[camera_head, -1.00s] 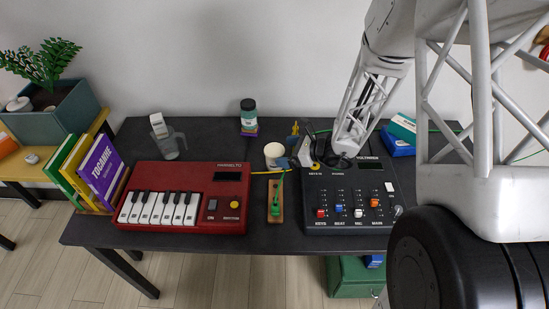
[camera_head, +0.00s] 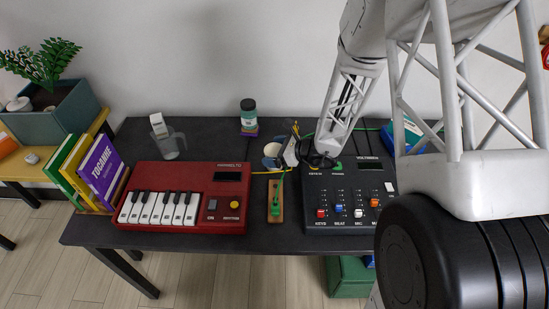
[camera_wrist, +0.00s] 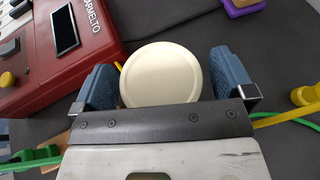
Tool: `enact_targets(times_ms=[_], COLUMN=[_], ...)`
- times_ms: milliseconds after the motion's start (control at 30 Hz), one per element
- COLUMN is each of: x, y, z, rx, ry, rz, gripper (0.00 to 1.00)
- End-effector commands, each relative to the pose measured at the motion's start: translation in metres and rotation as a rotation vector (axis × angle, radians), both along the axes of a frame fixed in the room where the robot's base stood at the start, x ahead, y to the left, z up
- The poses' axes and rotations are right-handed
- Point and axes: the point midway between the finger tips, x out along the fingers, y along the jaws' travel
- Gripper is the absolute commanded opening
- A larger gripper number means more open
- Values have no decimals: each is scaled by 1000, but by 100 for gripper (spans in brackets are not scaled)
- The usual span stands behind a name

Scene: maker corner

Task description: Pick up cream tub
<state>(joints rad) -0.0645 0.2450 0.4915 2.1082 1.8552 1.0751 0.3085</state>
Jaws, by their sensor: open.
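The cream tub (camera_wrist: 160,74) shows in the wrist view as a round cream lid seen from above. It sits between the two blue-grey fingers of my gripper (camera_wrist: 163,82), with a narrow gap visible on the right and the left finger very close or touching. My gripper is open around it. In the head view the tub (camera_head: 271,163) stands on the dark table, partly hidden by my gripper (camera_head: 281,153).
The red keyboard (camera_head: 190,205) lies to the left and the black mixer (camera_head: 345,190) to the right. A green-and-wood item (camera_head: 276,205) lies in front of the tub. Cables run close by.

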Motion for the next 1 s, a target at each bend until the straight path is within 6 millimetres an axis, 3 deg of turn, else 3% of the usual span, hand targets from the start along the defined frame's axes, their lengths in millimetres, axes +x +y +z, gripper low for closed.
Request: enact_targets(times_ms=[200,533,1000], x=[0,0,0], y=[0,0,0], z=[0,0,8], rx=[0,0,0], ry=[0,0,-2], rz=[0,0,-1], gripper=[100,52,52])
